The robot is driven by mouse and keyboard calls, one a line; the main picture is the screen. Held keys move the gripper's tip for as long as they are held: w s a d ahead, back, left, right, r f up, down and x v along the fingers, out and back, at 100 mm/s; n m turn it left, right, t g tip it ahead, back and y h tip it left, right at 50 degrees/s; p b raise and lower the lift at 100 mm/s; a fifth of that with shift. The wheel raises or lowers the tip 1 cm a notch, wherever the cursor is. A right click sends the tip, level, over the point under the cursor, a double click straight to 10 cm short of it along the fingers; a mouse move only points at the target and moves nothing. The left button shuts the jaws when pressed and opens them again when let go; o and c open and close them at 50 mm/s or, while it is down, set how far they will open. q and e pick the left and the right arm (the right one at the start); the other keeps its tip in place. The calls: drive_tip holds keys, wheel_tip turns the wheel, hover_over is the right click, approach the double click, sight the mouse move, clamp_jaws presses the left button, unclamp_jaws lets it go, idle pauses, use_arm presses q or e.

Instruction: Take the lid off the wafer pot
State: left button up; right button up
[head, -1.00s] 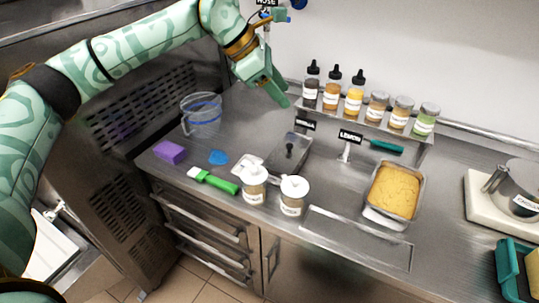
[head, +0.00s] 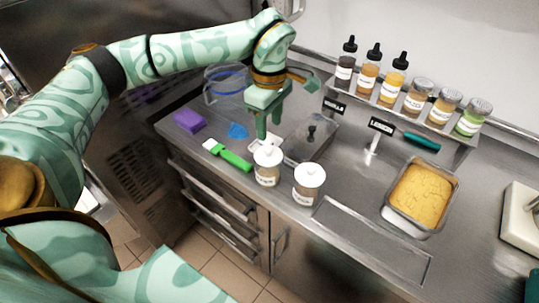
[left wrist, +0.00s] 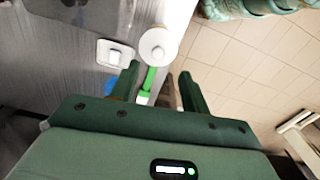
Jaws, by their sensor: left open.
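Two jars with round white knobbed lids stand near the counter's front edge: a left jar (head: 267,168) and a right jar (head: 308,186). Their labels are too small to read, so I cannot tell which is the wafer pot. Both lids are on. My left gripper (head: 268,128) is open and empty, pointing down just behind and above the left jar. In the left wrist view, one white lid (left wrist: 157,44) shows beyond the open fingers (left wrist: 155,85), apart from them. It seems to be the left jar's. My right gripper is not in view.
A green-handled brush (head: 234,158), purple block (head: 189,121), blue scraper (head: 237,131) and clear jug (head: 226,85) are left of the jars. A lidded steel tray (head: 305,152) is behind them. The bottle rack (head: 400,112) and a yellow-filled pan (head: 420,195) stand right.

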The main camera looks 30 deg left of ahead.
sight(268, 148)
use_arm(q)
wheel_tip(268, 148, down, 2)
drive_tip(key=shift+s+f, duration=0.1)
drive_tip(key=f, duration=0.3)
drive_tip(key=f+b, duration=0.1)
drive_tip(key=f, duration=0.1)
drive_tip(key=shift+w+a+f, duration=0.2)
drive_tip(key=shift+w+a, duration=0.05)
drive_tip(key=shift+a, duration=0.05)
drive_tip(key=shift+r, duration=0.1)
drive_tip(key=shift+c, duration=0.4)
clamp_jaws()
